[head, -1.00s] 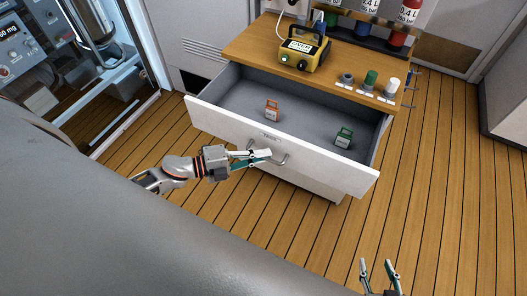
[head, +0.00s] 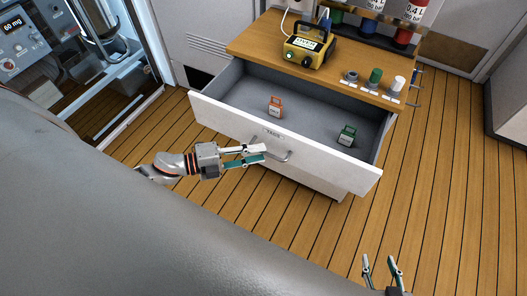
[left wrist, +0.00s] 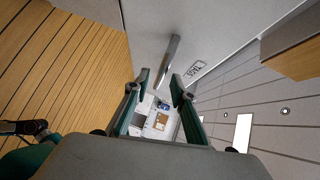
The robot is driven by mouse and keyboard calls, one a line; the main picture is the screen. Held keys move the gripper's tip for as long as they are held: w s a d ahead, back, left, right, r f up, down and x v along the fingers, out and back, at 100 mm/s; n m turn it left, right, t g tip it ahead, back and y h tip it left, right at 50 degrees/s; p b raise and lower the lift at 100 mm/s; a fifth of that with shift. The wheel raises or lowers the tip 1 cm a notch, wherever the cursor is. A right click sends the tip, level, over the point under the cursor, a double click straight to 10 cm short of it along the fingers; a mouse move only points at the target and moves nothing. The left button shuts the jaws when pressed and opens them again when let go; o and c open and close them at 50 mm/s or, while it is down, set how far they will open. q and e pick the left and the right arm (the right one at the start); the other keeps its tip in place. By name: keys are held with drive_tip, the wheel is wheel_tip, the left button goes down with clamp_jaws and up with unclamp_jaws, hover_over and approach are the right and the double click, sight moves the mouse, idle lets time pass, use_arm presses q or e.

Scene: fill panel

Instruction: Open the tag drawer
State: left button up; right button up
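The tag drawer (head: 230,119) stands pulled out from the wooden-topped cabinet, with its grey inside in view. An orange tag (head: 275,107) and a green tag (head: 346,135) stand in it. The metal bar handle (head: 286,156) is on its white front, below a small label; the handle also shows in the left wrist view (left wrist: 168,62). My left gripper (head: 265,153) is open in front of the drawer, at the handle's left end, with nothing between its fingers. My right gripper (head: 381,262) is open and empty at the bottom edge, away from the drawer.
On the cabinet top (head: 262,42) stand a yellow device (head: 307,47) and small knobs or caps, including a green one (head: 375,75) and a white one (head: 397,84). Coloured bottles are behind. A glass-fronted machine is at left. The wooden floor (head: 430,160) at right is clear.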

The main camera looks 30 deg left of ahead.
use_arm(q)
drive_tip(key=v, duration=0.9)
